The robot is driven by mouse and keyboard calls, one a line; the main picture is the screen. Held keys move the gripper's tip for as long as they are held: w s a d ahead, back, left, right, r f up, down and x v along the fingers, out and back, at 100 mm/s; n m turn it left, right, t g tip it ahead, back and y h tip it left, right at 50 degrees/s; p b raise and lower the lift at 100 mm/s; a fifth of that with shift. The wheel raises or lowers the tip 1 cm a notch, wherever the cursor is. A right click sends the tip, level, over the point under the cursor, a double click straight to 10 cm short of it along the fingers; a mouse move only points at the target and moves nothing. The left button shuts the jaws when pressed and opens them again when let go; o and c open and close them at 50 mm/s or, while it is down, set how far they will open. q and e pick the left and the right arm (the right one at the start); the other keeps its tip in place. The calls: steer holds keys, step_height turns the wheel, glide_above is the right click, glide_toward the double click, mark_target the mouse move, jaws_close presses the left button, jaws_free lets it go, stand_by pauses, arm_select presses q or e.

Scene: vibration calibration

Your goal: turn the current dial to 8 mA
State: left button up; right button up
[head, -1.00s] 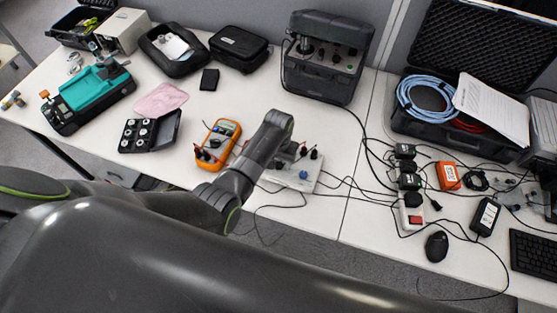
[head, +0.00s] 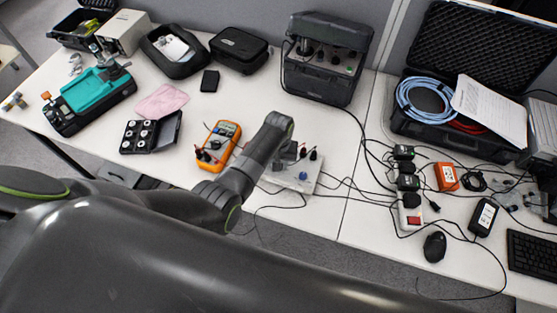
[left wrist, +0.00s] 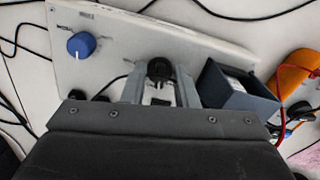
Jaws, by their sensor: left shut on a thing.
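A light-coloured panel box (head: 292,186) lies on the table, partly hidden by my left arm in the head view. It fills the upper part of the left wrist view (left wrist: 120,40). My left gripper (left wrist: 160,78) has one finger on each side of a small black dial (left wrist: 159,68) on this panel and is shut on it. The dial's scale and pointer are too small to read. A blue knob (left wrist: 81,45) stands on the panel to the left of the gripper, apart from it. My right gripper is not in view.
A dark blue-grey open box (left wrist: 236,88) stands close to the right finger. An orange multimeter (head: 218,143) with leads is left of the panel. Black cables and a power strip (head: 410,214) lie to the right. A grey instrument case (head: 325,65) stands behind.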

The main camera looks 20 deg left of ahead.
arm_select(q)
steer(key=n+p, duration=0.1)
steer(key=n, duration=0.2)
steer(key=shift+d+n+p, duration=0.1)
steer(key=shift+n+p, duration=0.4)
steer(key=shift+n, duration=1.3)
steer(key=o, duration=1)
steer(key=shift+c, duration=0.2)
steer(key=shift+w+r, duration=0.1)
steer(key=shift+r, duration=0.25)
step_height(320, 180, up, 17)
steer(key=shift+f, duration=0.15)
